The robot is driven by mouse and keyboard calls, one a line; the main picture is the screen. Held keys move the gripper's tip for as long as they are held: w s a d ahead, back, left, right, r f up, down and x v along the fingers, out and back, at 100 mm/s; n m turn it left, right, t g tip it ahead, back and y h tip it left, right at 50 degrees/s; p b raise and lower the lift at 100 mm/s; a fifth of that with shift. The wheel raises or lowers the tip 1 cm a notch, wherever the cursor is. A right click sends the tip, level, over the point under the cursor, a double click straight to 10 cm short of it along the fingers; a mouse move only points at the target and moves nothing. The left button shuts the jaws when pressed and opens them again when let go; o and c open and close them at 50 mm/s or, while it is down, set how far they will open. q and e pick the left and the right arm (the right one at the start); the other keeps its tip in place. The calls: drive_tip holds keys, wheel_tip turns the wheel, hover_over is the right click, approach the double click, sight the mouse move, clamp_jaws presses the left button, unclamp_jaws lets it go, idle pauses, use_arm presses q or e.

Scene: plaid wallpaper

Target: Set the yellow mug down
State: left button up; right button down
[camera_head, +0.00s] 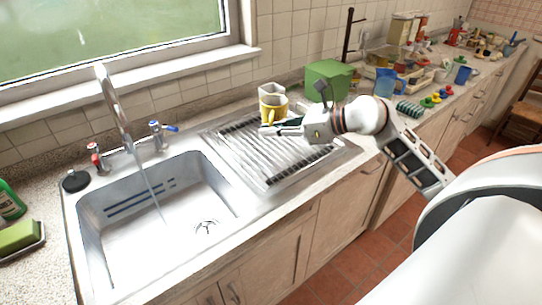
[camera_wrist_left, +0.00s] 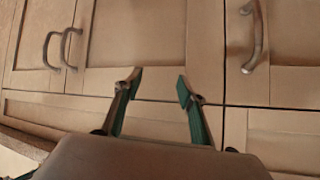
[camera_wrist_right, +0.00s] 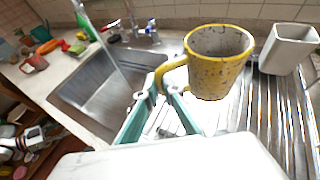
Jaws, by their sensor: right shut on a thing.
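The yellow mug (camera_wrist_right: 220,68) is speckled and worn, upright, with its handle toward my right gripper (camera_wrist_right: 160,88). The right gripper is shut on the mug's handle, as the right wrist view shows. In the head view the mug (camera_head: 272,106) is at the back of the ribbed drainboard (camera_head: 285,160), beside the fingertips of my right gripper (camera_head: 268,131). I cannot tell whether the mug's base touches the drainboard. My left gripper (camera_wrist_left: 158,82) is open and empty in front of wooden cupboard doors; it is not in the head view.
A whitish square cup (camera_wrist_right: 288,48) stands close to the mug at the back. A green box (camera_head: 328,80) is to the right. The sink (camera_head: 160,205), with running water, is left of the drainboard. The front part of the drainboard is clear.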

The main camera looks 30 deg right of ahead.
wheel_tip(320, 180, down, 10)
drive_tip(key=shift+r, duration=0.2)
drive_tip(key=shift+f, duration=0.15)
drive_tip(key=c, duration=2.5)
unclamp_jaws()
drive_tip(key=shift+f, duration=0.1)
drive_tip(key=shift+c, duration=0.2)
drive_tip(key=o, duration=0.4)
drive_tip(key=shift+c, duration=0.2)
